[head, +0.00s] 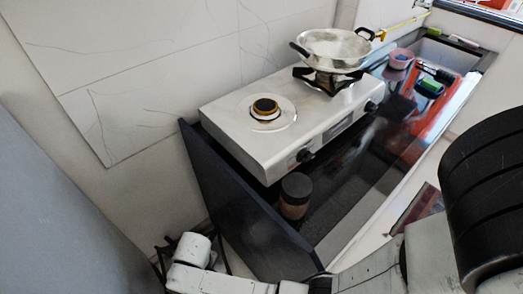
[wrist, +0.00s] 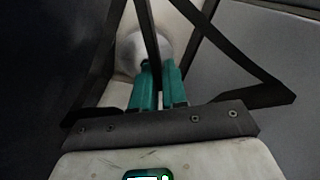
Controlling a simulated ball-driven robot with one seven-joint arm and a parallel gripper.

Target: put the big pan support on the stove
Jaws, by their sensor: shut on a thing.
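The big pan support (wrist: 262,88) is a black frame of thin bars that spreads across the wrist view. My gripper (wrist: 157,66), with teal fingers, is shut on one of its bars. In the head view, thin black bars of the support (head: 161,252) show at the bottom, beside my white wrist and left of the counter's dark side panel. My fingers are hidden there. The white stove (head: 228,123) stands on the counter, above and to the right. Its near burner (head: 265,107) is bare. Its far burner carries a small black support (head: 330,80) under a pan.
The metal pan (head: 335,48) has dark handles. A brown jar (head: 294,196) stands on the dark counter before the stove. The counter's dark end panel (head: 240,205) rises between my wrist and the stove. A pink bowl (head: 400,58) and a sink lie at the far right.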

